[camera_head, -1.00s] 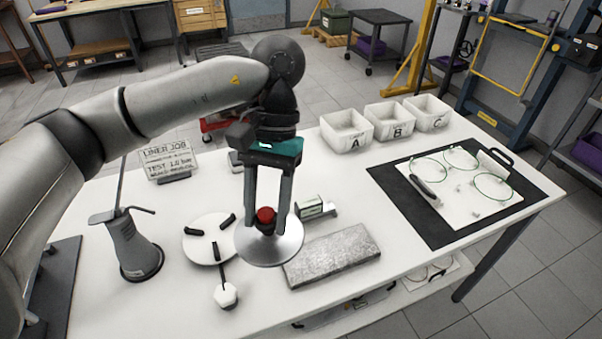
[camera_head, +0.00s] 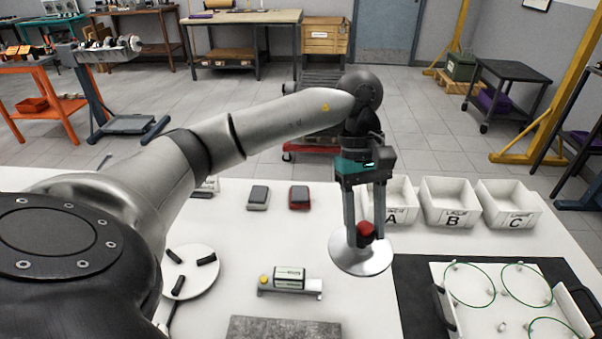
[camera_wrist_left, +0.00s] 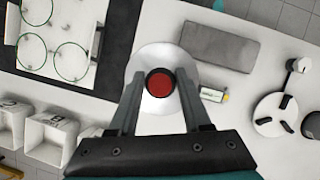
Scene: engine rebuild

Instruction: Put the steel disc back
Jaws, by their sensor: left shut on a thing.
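The steel disc (camera_head: 361,259) is a shiny round plate with a red knob (camera_head: 366,230) on top. My left gripper (camera_head: 366,235) is shut on the red knob and holds the disc above the white table, in front of bin A. In the left wrist view the disc (camera_wrist_left: 139,108) lies below the fingers, with the knob (camera_wrist_left: 160,84) between the fingertips. A round white stand (camera_head: 203,262) with several black pads stands at the left on the table; it also shows in the left wrist view (camera_wrist_left: 268,128). My right gripper is in neither view.
White bins A (camera_head: 402,187), B (camera_head: 449,222) and C (camera_head: 508,221) stand at the back right. A white tray with green rings (camera_head: 470,322) lies on a black mat. A small green-and-white box (camera_head: 289,279) and a grey slab (camera_head: 270,327) are left of the disc.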

